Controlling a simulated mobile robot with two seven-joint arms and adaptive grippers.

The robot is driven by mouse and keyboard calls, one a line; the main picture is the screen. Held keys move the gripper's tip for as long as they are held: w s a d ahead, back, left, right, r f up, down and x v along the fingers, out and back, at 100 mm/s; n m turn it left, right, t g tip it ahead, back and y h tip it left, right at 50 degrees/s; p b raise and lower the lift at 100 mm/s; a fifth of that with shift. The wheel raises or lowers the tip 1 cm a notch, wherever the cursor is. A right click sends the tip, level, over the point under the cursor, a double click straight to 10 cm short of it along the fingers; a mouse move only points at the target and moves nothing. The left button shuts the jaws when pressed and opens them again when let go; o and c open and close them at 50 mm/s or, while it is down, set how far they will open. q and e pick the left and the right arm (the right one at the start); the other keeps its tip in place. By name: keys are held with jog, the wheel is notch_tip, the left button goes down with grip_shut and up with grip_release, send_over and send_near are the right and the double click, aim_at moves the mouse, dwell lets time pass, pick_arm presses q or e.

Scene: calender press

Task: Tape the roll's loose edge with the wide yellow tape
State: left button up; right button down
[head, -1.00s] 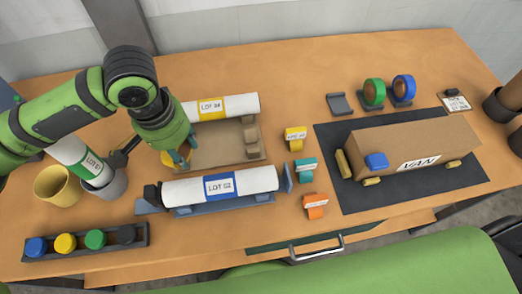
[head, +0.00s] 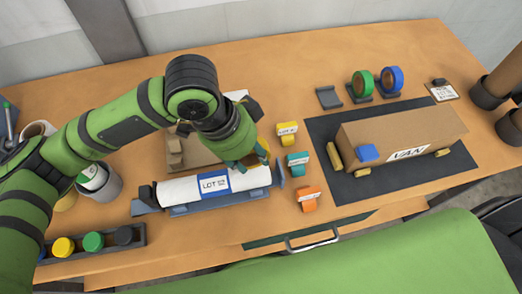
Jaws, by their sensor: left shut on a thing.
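My left gripper (head: 250,160) is shut on a yellow tape roll (head: 263,149), which is mostly hidden behind the fingers. It is over the right end of the white roll labelled LOT 52 (head: 178,191); I cannot tell whether they touch. That roll has a blue label and lies in a blue-grey cradle (head: 215,208). Its loose edge cannot be made out. Behind my arm, a second white roll (head: 237,95) shows only its end; its label is hidden. My right gripper is not in view.
Yellow (head: 287,130), teal (head: 298,160) and orange (head: 307,197) tags stand to the right. Green (head: 361,84) and blue (head: 390,80) tape rolls sit at the back beside an empty stand (head: 328,97). A box marked VAN (head: 400,130) is on a dark mat (head: 345,195).

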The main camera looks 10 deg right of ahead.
pick_arm(q)
jog(key=a+b, duration=0.1)
jog(key=a, duration=0.3)
jog(key=shift+a+f, duration=0.1)
jog(key=shift+a, duration=0.1)
jog(key=shift+a+f+b, duration=0.15)
jog(key=shift+f+b, duration=0.5)
jog(key=shift+f, duration=0.95)
jog(key=shift+f, duration=0.3)
jog(key=shift+d+r, duration=0.1)
jog(key=shift+d, duration=0.15)
jog(key=shift+d+p, duration=0.3)
jog(key=shift+p, duration=0.1)
jog(key=shift+d, duration=0.15)
